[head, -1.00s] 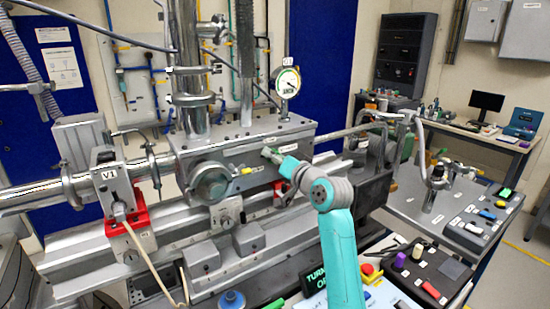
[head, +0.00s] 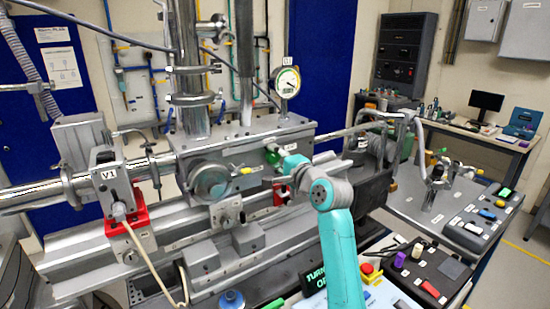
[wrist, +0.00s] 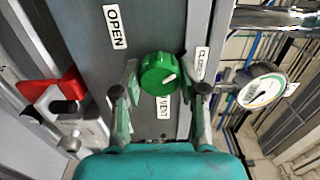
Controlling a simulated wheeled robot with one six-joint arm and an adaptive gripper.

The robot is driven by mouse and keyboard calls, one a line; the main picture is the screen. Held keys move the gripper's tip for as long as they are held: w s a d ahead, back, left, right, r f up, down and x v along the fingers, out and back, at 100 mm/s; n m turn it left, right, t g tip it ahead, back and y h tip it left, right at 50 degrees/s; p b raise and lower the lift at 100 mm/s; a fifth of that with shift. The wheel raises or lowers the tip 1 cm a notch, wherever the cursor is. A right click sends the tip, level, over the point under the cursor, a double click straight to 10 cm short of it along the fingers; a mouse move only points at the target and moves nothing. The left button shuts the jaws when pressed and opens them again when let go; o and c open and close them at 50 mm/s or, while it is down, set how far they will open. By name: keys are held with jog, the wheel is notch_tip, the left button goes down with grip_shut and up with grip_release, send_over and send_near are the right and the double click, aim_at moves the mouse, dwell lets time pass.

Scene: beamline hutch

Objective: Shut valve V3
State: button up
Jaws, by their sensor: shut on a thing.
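A round green knob (wrist: 153,66) with a short white mark sits on a grey panel in the wrist view. The mark points to the right and slightly down, away from the OPEN label (wrist: 115,27). A CLOSED label (wrist: 202,64) is right of the knob and a VENT label (wrist: 163,107) is below it. My gripper (wrist: 159,73) has one finger on each side of the knob and is shut on it. In the head view the knob (head: 271,157) is partly hidden by my gripper (head: 278,170). I cannot read a V3 label in either view.
A round gauge (head: 287,82) stands above the grey chamber (head: 240,145). Valve V1 (head: 113,182) with a red part is at the left. A red block (wrist: 52,88) shows left of the knob in the wrist view. A control box (head: 430,272) stands at the lower right.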

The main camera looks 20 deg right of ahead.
jog(key=m, duration=0.6)
jog(key=shift+f+m, duration=0.15)
jog(key=shift+m, duration=0.15)
dwell(0.5)
jog(key=o, duration=1.1)
jog(key=shift+o, duration=0.2)
jog(key=v, duration=1.2)
